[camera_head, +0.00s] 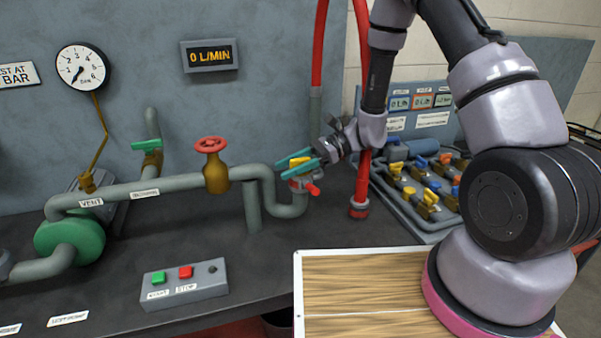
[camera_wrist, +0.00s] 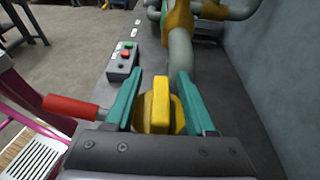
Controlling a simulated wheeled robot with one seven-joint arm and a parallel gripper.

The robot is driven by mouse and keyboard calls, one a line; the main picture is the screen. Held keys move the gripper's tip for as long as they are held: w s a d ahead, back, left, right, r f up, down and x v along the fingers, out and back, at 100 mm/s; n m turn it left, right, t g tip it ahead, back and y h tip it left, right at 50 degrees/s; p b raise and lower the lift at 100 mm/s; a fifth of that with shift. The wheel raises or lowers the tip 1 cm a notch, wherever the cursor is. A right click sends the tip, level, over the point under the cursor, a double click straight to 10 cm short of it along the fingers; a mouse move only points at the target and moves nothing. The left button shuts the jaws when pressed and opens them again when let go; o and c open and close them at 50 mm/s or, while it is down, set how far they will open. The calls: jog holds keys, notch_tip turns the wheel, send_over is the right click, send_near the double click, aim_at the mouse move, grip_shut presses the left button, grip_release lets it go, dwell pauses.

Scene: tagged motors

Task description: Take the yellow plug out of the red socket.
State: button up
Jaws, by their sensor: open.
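The red socket itself cannot be told clearly.
A pipe with a red handwheel (camera_head: 210,145) stands left of my gripper. A red hose (camera_head: 362,170) runs close on the right. A button box (camera_head: 186,283) sits at the bench front.

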grip_shut()
jog(key=shift+r, duration=0.1)
